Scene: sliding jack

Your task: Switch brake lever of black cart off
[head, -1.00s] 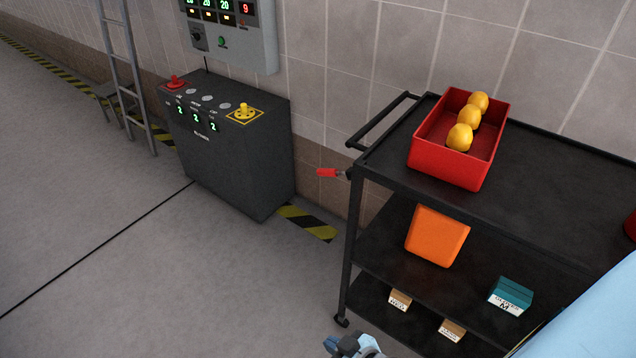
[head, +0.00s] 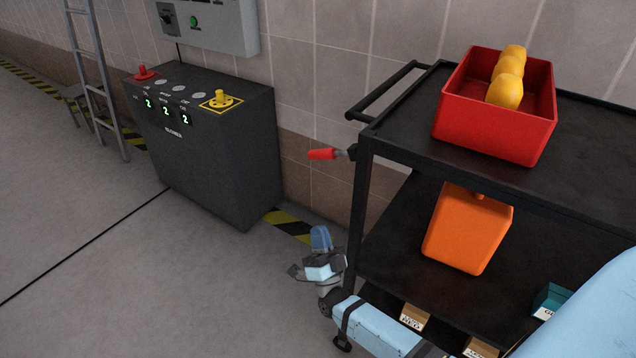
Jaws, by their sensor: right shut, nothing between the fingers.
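The black cart (head: 372,215) stands at the right with a push handle at its left end. Its brake lever (head: 322,154) has a red grip and sticks out to the left from the corner post, just below the top shelf. My right gripper (head: 316,256) is in front of the cart's left end, lower in the picture than the lever and apart from it. It is shut and empty. My left gripper is not in view.
A red bin (head: 490,125) with yellow fruit sits on the top shelf. An orange container (head: 465,235) and small boxes (head: 415,316) are on the lower shelves. A dark control cabinet (head: 215,165) stands against the wall.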

